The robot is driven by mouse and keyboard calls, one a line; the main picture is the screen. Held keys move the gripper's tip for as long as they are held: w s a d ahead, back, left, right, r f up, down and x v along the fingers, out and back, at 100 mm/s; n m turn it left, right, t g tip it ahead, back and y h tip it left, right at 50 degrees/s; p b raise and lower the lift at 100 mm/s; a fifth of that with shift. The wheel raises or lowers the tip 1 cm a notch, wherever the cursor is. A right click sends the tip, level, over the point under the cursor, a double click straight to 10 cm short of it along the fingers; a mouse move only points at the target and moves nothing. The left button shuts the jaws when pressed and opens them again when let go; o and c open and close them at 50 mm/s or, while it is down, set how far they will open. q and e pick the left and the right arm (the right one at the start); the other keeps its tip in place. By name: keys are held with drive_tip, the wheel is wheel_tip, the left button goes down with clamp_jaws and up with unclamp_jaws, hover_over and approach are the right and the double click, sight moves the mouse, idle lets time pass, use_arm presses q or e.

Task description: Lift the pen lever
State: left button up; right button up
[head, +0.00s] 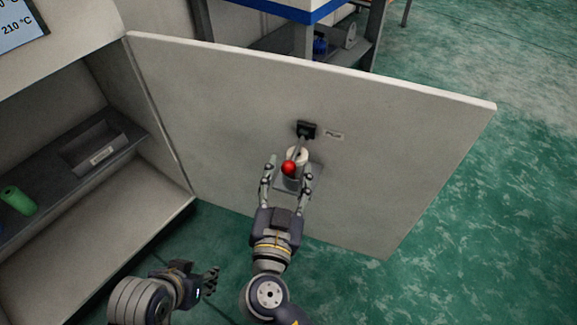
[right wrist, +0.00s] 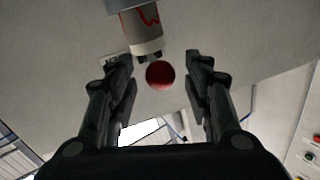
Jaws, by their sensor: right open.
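The pen lever is a thin rod with a red ball knob (head: 289,168), running up to a black mount (head: 306,129) on a pale panel. In the right wrist view the red knob (right wrist: 160,75) sits between the fingertips, with gaps on both sides. My right gripper (head: 287,174) is open, one finger on each side of the knob, and not closed on it. A white drum (head: 297,156) is partly hidden behind the lever; in the right wrist view the drum (right wrist: 140,24) bears a red trace. My left gripper (head: 210,281) is low at the left, away from the lever.
The pale panel (head: 400,140) stands open like a door beside a cabinet (head: 100,235). A shelf inside holds a green roll (head: 18,200) and a grey tray (head: 95,150). Green floor (head: 480,220) is clear at the right.

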sight(297, 150)
drive_tip(key=shift+w+d, duration=0.15)
drive_tip(key=shift+w, duration=0.85)
use_arm(q)
drive_tip(key=shift+s+a+f, duration=0.1)
drive_tip(key=shift+s+a, duration=0.05)
drive_tip(key=shift+s, duration=0.25)
use_arm(e)
drive_tip(key=shift+c, duration=0.2)
clamp_jaws()
use_arm(q)
drive_tip(key=shift+s+a+g, duration=0.2)
drive_tip(key=shift+a+g, duration=0.1)
drive_tip(key=shift+a, duration=0.1)
use_arm(e)
drive_tip(key=shift+r, duration=0.1)
use_arm(q)
drive_tip(key=shift+s+a+f, duration=0.1)
drive_tip(key=shift+s+a, duration=0.2)
drive_tip(key=shift+a, duration=0.3)
use_arm(e)
drive_tip(key=shift+r, duration=0.25)
